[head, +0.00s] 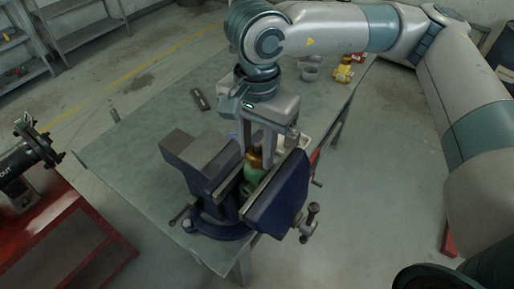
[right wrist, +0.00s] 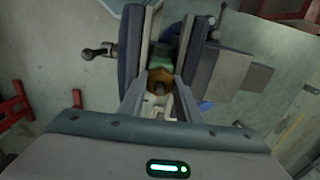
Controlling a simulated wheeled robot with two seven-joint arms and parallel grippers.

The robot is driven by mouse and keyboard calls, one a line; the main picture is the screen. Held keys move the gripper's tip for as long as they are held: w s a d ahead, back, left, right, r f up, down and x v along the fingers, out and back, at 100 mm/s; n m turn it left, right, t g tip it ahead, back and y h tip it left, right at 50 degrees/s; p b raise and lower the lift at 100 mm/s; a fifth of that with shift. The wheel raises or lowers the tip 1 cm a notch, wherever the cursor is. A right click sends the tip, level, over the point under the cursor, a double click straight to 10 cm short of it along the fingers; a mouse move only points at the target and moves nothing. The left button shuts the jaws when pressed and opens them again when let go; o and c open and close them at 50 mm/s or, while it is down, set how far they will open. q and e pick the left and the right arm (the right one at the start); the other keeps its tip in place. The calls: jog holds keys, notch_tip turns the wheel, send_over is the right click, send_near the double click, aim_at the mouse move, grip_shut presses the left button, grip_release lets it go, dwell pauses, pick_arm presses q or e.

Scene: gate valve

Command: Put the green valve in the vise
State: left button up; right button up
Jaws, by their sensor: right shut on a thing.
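The green valve (head: 249,186) with its brass-coloured top sits low between the two jaws of the blue vise (head: 280,197) in the head view. My right gripper (head: 258,150) points down from above and is shut on the valve's brass part. In the right wrist view the valve (right wrist: 161,62) shows green beyond its brass part (right wrist: 160,80), between my right gripper's fingers (right wrist: 160,88). The vise jaws (right wrist: 197,50) stand on both sides of the valve. Whether they touch it cannot be told. The valve's lower part is hidden. My left gripper is not in view.
The vise stands at the near corner of a green-grey table (head: 150,120). A dark flat object (head: 200,99), a grey cup (head: 311,72) and a yellow valve-like part (head: 343,70) lie farther back. A red stand (head: 70,245) is at the left. The table's left part is clear.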

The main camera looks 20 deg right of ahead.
jog(key=shift+f, duration=0.2)
dwell(0.6)
jog(key=o, duration=1.3)
jog(key=shift+c, duration=0.2)
jog(key=shift+r, duration=0.15)
jog(key=shift+r+p, duration=0.65)
jog(key=shift+r, duration=2.7)
jog(key=shift+s, duration=0.1)
